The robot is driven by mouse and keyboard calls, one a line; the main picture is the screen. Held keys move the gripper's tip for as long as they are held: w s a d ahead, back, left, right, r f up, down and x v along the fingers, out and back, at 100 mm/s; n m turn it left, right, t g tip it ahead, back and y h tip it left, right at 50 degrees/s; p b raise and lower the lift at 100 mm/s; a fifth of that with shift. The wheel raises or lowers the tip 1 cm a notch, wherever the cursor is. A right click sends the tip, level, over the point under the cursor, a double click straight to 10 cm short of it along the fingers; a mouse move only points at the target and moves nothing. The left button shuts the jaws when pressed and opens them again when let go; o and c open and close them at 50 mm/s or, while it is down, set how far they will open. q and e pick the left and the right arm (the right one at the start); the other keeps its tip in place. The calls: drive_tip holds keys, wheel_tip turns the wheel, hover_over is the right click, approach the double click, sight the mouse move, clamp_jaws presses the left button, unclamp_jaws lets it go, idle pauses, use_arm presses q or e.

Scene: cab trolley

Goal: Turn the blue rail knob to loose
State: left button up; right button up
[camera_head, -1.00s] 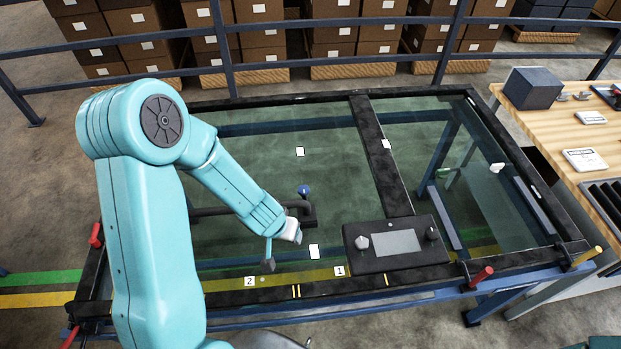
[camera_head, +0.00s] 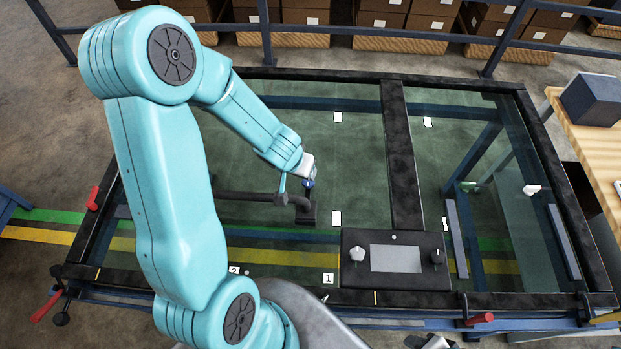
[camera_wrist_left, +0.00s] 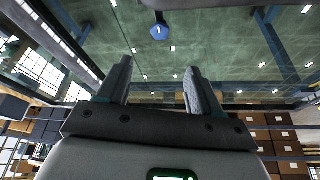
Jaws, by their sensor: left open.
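The blue rail knob (camera_head: 309,183) stands at the right end of the dark rail (camera_head: 250,196), partly hidden by my left gripper. In the left wrist view the knob (camera_wrist_left: 159,32) is a blue faceted cap with a small white mark, ahead of the gap between my fingers and apart from them. My left gripper (camera_head: 308,170) comes in from the left, close to the knob. Its two fingers (camera_wrist_left: 158,68) are spread with nothing between them. In the head view its fingertips are hard to make out. My right gripper is not in view.
A dark control box (camera_head: 394,259) with two knobs and a grey panel stands at the front of the glass-topped frame. A dark crossbar (camera_head: 402,160) divides the glass. Red handles (camera_head: 92,198) stick out at its edges. A wooden bench (camera_head: 560,120) stands at the right.

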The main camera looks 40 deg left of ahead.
use_arm(q)
drive_tip(key=b, duration=0.2)
approach(308, 182)
drive_tip(key=b+x, duration=0.2)
drive_tip(key=x, duration=0.1)
drive_tip(key=shift+a+f, duration=0.1)
drive_tip(key=shift+a, duration=0.1)
wheel_tip(308, 182, down, 2)
drive_tip(key=shift+w+f+b, duration=0.1)
drive_tip(key=shift+w+b, duration=0.05)
drive_tip(key=shift+b, duration=0.7)
drive_tip(key=shift+d+f, duration=0.1)
drive_tip(key=shift+f, duration=0.2)
drive_tip(key=shift+w+a+f+b, duration=0.15)
drive_tip(key=shift+w+a+f, duration=0.05)
drive_tip(key=shift+w+f, duration=0.3)
drive_tip(key=shift+w+a+f+b, duration=0.15)
drive_tip(key=shift+w+a+f, duration=0.1)
drive_tip(key=shift+w+f, duration=0.25)
drive_tip(key=shift+s+d+r, duration=0.25)
drive_tip(key=shift+s+r, duration=0.05)
drive_tip(key=shift+s, duration=0.15)
drive_tip(key=shift+c, duration=0.9)
drive_tip(key=shift+w+a+f, duration=0.15)
drive_tip(key=shift+w+f, duration=0.05)
drive_tip(key=shift+w, duration=0.05)
drive_tip(key=c, duration=0.9)
